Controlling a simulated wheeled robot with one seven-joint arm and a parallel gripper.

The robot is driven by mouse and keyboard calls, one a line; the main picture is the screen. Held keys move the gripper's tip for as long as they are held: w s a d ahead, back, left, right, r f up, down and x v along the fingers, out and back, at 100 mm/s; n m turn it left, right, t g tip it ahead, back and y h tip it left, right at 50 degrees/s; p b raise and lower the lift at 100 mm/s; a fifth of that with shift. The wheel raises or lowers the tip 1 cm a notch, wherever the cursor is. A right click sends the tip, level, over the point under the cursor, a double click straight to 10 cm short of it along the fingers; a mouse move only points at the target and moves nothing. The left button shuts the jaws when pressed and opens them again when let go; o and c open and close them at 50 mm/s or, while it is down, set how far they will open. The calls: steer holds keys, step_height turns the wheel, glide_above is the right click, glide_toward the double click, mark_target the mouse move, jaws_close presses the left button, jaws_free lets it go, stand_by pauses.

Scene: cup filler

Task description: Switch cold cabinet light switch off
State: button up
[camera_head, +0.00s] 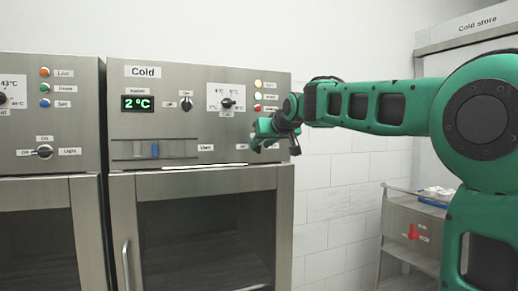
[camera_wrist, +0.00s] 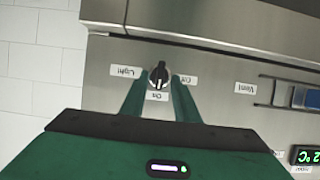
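The cold cabinet (camera_head: 200,100) stands in the middle of the head view, with a panel marked "Cold" above its glass door. Its light switch is a small black rotary knob (camera_wrist: 158,72), seen upside down in the wrist view between labels "Light", "On" and "Off". The knob's white mark points toward the "On" label. My gripper (camera_head: 276,145) is at the panel's lower right and hides this knob in the head view. In the wrist view my gripper (camera_wrist: 159,85) is open, one finger on each side of the knob, with gaps visible. Contact cannot be told.
A vent slider with a blue handle (camera_head: 155,150), a display reading 2 °C (camera_head: 138,103) and other knobs share the panel. Another cabinet (camera_head: 50,120) with its own light knob (camera_head: 43,151) stands left. A cart (camera_head: 410,225) is at the right.

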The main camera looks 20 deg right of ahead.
steer(key=shift+w+f, duration=0.3)
steer(key=shift+w, duration=0.35)
steer(key=shift+c, duration=0.7)
jaws_close()
